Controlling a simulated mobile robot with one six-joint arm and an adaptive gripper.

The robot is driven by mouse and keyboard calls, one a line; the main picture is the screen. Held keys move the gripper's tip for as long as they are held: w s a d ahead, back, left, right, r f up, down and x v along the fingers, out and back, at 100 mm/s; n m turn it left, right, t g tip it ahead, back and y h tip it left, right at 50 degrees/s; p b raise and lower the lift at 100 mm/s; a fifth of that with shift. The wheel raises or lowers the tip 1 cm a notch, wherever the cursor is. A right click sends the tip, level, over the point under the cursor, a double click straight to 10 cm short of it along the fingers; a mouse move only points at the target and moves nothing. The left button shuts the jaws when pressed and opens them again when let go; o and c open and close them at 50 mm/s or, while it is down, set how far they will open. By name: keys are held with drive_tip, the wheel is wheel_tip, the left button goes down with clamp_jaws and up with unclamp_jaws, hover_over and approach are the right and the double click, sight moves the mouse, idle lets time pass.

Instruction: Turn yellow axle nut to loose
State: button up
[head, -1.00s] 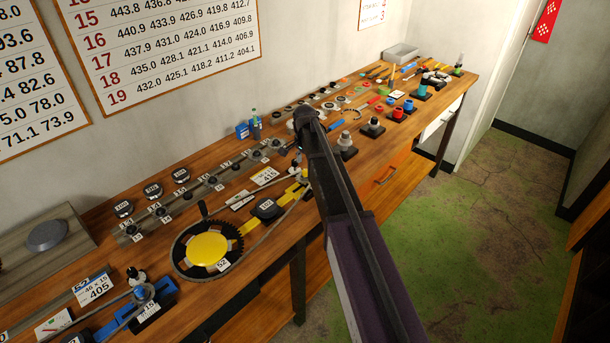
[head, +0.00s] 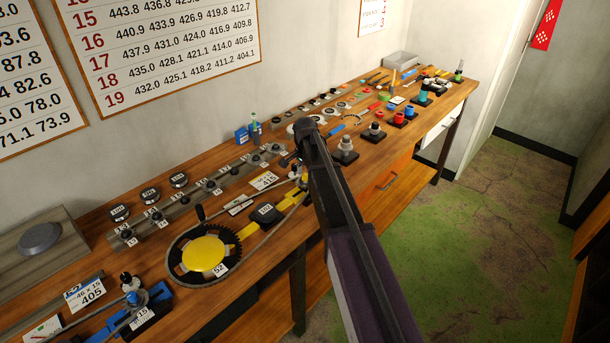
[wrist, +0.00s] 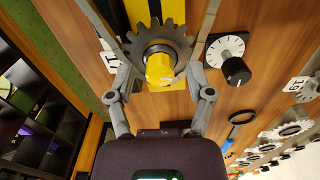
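The yellow axle nut (wrist: 160,68) sits in front of a small grey toothed cog (wrist: 158,38) in the wrist view. The cog is on a black and yellow bar (wrist: 127,10). My gripper (wrist: 162,72) is open, with one finger on each side of the nut. Gaps show between the fingers and the nut, so it does not look gripped. In the head view my gripper (head: 291,160) is over the right end of the yellow bar (head: 250,230), and my arm hides most of that end. The dial's black knob (wrist: 236,70) is right of the gripper.
A large chainring with a yellow disc (head: 205,253) stands left along the bench, with a chain around it. A white dial (wrist: 224,48) is close to my right finger. Several small parts and tools cover the bench to the back right. The floor (head: 480,240) in front is clear.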

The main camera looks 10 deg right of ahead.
clamp_jaws()
drive_tip(key=shift+n, duration=0.3)
drive_tip(key=n, duration=0.4)
drive_tip(key=shift+n, duration=0.4)
drive_tip(key=n, duration=1.1)
drive_tip(key=shift+s, duration=0.1)
drive_tip(key=shift+n, duration=2.1)
